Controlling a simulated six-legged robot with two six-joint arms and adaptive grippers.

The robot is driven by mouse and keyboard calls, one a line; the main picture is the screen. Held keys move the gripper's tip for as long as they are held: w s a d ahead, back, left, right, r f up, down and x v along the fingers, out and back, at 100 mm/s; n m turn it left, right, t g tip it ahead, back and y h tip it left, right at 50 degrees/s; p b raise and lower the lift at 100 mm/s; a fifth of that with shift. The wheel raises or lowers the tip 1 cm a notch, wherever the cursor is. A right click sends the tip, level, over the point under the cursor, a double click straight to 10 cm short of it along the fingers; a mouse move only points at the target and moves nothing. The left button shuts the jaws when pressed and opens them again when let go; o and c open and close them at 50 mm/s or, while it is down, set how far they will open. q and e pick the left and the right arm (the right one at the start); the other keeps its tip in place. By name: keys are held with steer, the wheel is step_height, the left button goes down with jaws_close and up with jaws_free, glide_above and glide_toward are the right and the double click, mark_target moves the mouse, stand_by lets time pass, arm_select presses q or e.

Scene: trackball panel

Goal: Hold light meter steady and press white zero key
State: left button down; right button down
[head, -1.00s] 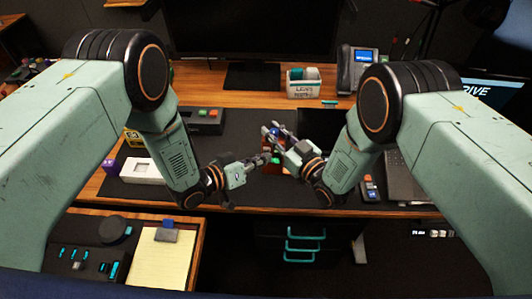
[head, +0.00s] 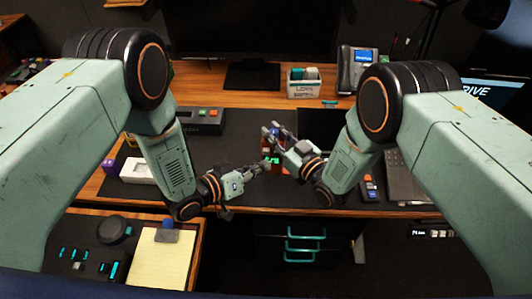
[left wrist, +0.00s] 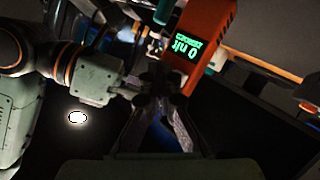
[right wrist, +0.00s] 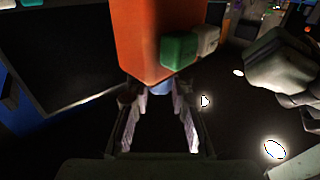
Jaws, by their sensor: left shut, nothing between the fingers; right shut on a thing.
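The light meter (head: 266,146) is an orange handheld box in front of my right gripper (head: 276,133), which is shut on it. In the left wrist view the meter (left wrist: 202,22) shows a lit green display (left wrist: 190,50) reading 0. In the right wrist view the meter (right wrist: 158,30) carries a green key (right wrist: 179,49) and, beside it, the white key (right wrist: 207,40). A blue part (right wrist: 158,86) shows below the body. My left gripper (head: 263,165) is shut and empty, just below the meter and apart from the white key. It also shows in the right wrist view (right wrist: 255,80).
The dark desk mat (head: 240,130) lies under both grippers. A labelled box (head: 305,88) stands behind.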

arm_select(q)
steer(key=s, duration=0.4)
steer(key=shift+a, duration=0.2)
stand_by(0.6)
steer(key=s+a+r, duration=0.5)
steer(key=shift+a+r, duration=0.2)
steer(key=shift+a, duration=0.15)
stand_by(0.8)
